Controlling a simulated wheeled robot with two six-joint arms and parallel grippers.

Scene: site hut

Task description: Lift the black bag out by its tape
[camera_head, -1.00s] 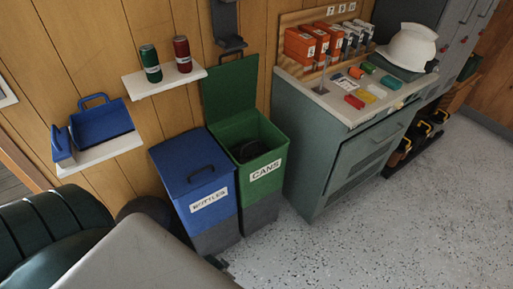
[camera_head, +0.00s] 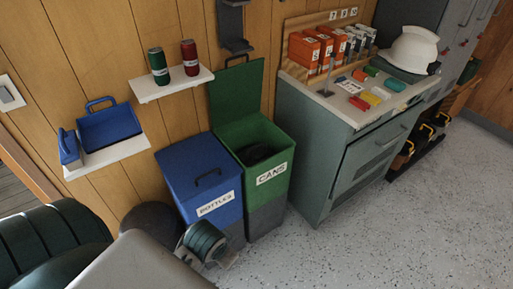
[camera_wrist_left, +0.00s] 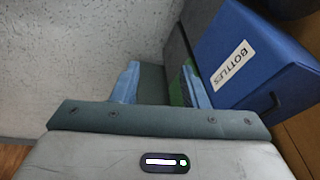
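The black bag (camera_head: 257,153) shows as a dark shape inside the open green bin (camera_head: 272,185) labelled CANS in the head view. I cannot make out its tape. The bin's green lid (camera_head: 237,92) stands up against the wall. My left gripper (camera_wrist_left: 160,78) is open in the left wrist view, its two bluish fingers apart with no bag between them. It is low, in front of the blue bin (camera_wrist_left: 255,55). In the head view part of my left arm's wrist shows before that bin. My right gripper is not in view.
The blue bin (camera_head: 198,180), labelled BOTTLES, is closed and stands left of the green one. A grey cabinet (camera_head: 350,160) stands to the right. A shelf (camera_head: 172,83) with two cans is on the wall above. The speckled floor in front is clear.

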